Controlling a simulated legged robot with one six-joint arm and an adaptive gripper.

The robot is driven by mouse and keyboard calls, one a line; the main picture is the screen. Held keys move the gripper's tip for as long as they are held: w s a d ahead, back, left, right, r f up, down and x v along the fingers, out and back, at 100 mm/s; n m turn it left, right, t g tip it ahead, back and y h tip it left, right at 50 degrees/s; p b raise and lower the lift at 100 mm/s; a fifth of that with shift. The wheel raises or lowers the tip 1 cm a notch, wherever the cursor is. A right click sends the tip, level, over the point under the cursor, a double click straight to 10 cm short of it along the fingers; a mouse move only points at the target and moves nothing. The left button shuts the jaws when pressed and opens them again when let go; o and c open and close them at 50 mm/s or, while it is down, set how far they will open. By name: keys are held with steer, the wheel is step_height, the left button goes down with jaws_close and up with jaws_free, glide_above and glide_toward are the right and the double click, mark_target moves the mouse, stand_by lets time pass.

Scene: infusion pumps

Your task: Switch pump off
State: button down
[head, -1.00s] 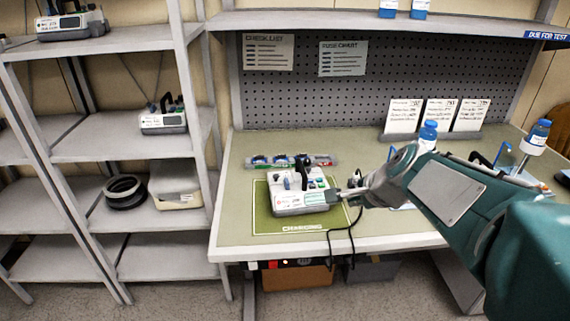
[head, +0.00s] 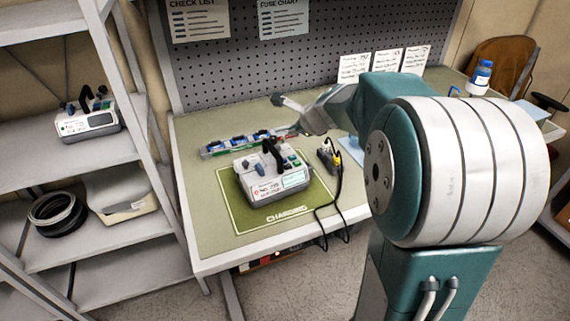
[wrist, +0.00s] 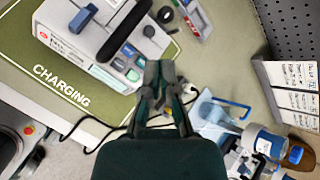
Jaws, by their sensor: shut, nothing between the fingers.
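The pump (head: 268,190) is a white box with a black carry handle, a blue part, a green button and a small pale screen on its front. It sits upright on the green charging mat (head: 235,215). In the wrist view, the pump (wrist: 70,45) is at the upper left, partly cut off by the frame. My gripper (head: 286,130) is behind and to the right of the pump in the head view. In the wrist view, my gripper (wrist: 160,72) is shut and empty, beside the pump's edge. I cannot tell whether it touches the pump.
A dark block with a yellow plug (head: 331,154) and a black cable (head: 322,212) lies right of the pump. A tray of blue items (head: 238,142) is behind it. Another pump (head: 88,120) and black coiled tubing (head: 57,212) are on the left shelves. Cards (head: 385,65) stand at the back.

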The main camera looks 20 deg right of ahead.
glide_above(289, 166)
steer(key=a, duration=0.1)
step_height(289, 166, down, 4)
steer(key=shift+f, duration=0.2)
steer(key=f, duration=0.1)
steer(key=d+f, duration=0.1)
steer(key=f, duration=0.1)
steer(key=shift+d+f, duration=0.35)
steer(key=shift+f, duration=0.25)
steer(key=shift+a, duration=0.6)
steer(key=shift+d, duration=0.1)
steer(key=shift+d+f, duration=0.1)
steer(key=shift+d, duration=0.2)
steer(key=shift+a, duration=0.25)
steer(key=shift+d, duration=0.15)
